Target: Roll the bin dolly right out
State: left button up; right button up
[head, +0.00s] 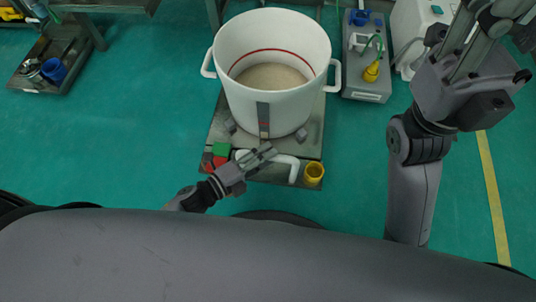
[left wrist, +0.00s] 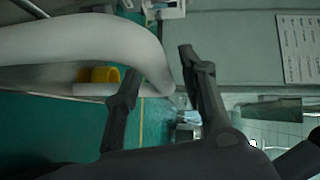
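The white bin (head: 272,120) stands on the grey bin dolly (head: 312,145), holds pale grainy material and has two side handles. A white bent bar (head: 294,170) lies low at the dolly's near edge. My left gripper (head: 268,153) is at that edge, beside the bar and below the bin's front. In the left wrist view its fingers (left wrist: 155,72) are apart; a white curved surface (left wrist: 90,40) runs down to the space between them. I cannot tell whether they touch it. My right gripper (head: 480,40) is raised at the upper right, its fingertips unclear.
A yellow cup (head: 314,174) sits at the dolly's near right corner, and a green block (head: 221,149) at its near left. A grey box with a yellow item (head: 366,85) stands close right of the bin. A low cart (head: 50,62) is far left. Green floor is clear left.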

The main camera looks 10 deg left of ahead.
pick_arm(q)
jog(key=v, duration=1.1)
